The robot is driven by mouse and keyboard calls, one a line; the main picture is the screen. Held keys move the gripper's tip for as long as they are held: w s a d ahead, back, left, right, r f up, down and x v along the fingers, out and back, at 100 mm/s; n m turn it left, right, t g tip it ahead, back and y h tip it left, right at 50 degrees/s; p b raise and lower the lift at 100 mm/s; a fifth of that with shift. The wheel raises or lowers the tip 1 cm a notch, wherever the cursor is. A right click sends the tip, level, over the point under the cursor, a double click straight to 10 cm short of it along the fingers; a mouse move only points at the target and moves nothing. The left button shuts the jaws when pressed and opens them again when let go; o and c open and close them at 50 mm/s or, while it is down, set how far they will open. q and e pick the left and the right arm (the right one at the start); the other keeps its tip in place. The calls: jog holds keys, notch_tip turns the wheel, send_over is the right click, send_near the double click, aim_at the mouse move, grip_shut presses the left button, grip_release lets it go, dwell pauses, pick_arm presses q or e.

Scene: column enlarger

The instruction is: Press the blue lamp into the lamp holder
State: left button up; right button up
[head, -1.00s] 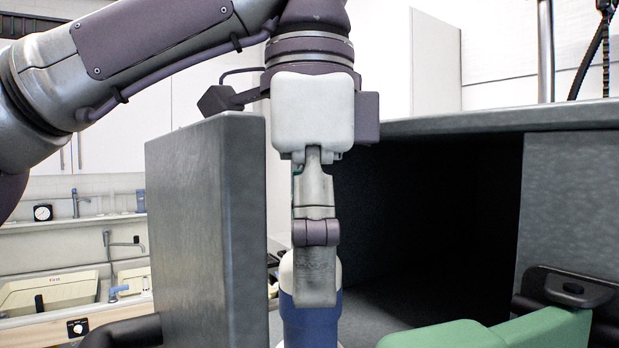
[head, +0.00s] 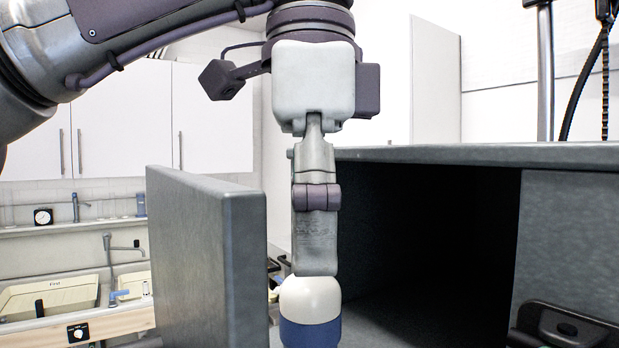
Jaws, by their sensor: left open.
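The blue lamp (head: 309,332) shows at the bottom edge, upright, with a white domed top (head: 310,299) and a blue body below. Its lower part is cut off by the frame. My left gripper (head: 315,272) points straight down just above the dome, seen side-on so that one finger hides the other. It is open, and the lamp is not between its fingers. The fingertips overlap the dome's top edge in the picture; I cannot tell whether they touch it. The lamp holder is not visible, so how the lamp sits in it is hidden. My right gripper is out of view.
A grey upright panel (head: 205,262) stands close left of the lamp. A dark, open grey housing (head: 470,155) is behind and to the right. A black bracket (head: 565,325) is at the lower right. A sink counter (head: 60,325) lies far left.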

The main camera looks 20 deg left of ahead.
pick_arm(q)
jog(key=shift+d+r, duration=0.1)
jog(key=shift+r, duration=1.6)
jog(key=shift+f, duration=0.1)
